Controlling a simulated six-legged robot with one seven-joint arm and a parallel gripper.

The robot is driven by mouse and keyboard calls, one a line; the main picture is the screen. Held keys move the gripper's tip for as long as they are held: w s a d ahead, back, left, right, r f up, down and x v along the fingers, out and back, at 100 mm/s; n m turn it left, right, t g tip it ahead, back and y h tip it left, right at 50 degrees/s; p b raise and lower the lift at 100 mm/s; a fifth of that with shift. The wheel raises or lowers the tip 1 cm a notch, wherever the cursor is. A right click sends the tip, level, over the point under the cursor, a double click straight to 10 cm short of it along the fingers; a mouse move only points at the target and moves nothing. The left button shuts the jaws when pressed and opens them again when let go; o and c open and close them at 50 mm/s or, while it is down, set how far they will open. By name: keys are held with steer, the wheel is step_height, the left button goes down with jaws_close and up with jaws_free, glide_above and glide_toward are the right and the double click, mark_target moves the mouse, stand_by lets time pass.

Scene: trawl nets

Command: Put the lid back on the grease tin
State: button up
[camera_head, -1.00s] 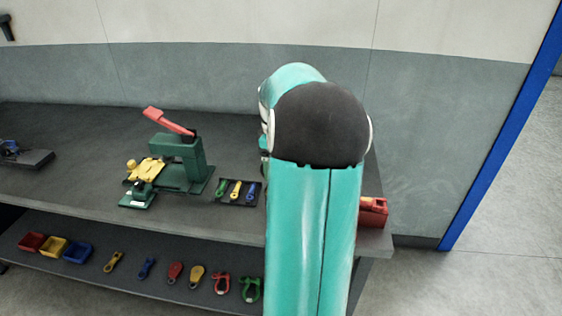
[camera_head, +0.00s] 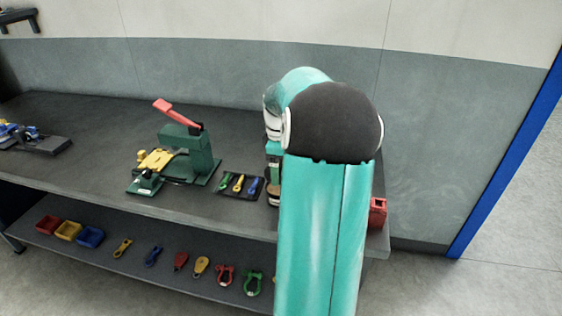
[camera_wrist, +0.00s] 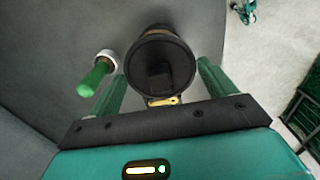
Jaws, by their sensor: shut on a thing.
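My gripper (camera_wrist: 162,69) has its two green fingers on either side of a dark round piece, which I take to be the lid (camera_wrist: 178,50). It has a raised rim and a darker block in its middle. A tan band shows just past its far edge, perhaps part of the grease tin; the lid hides the rest, and I cannot tell whether they touch.
A green-handled piece with a white collar (camera_wrist: 97,74) stands close to the left finger. On the bench (camera_head: 75,150) are a green press with a red lever (camera_head: 190,150), a small tool tray (camera_head: 239,185) and a red box (camera_head: 377,212). The shelf below holds bins and fittings.

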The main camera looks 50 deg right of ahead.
steer(key=shift+w+f, duration=0.15)
steer(key=shift+f, duration=2.05)
steer(key=shift+f, duration=0.1)
stand_by(0.5)
steer(key=o, duration=0.9)
steer(key=shift+c, duration=0.2)
steer(key=shift+r, duration=3.5)
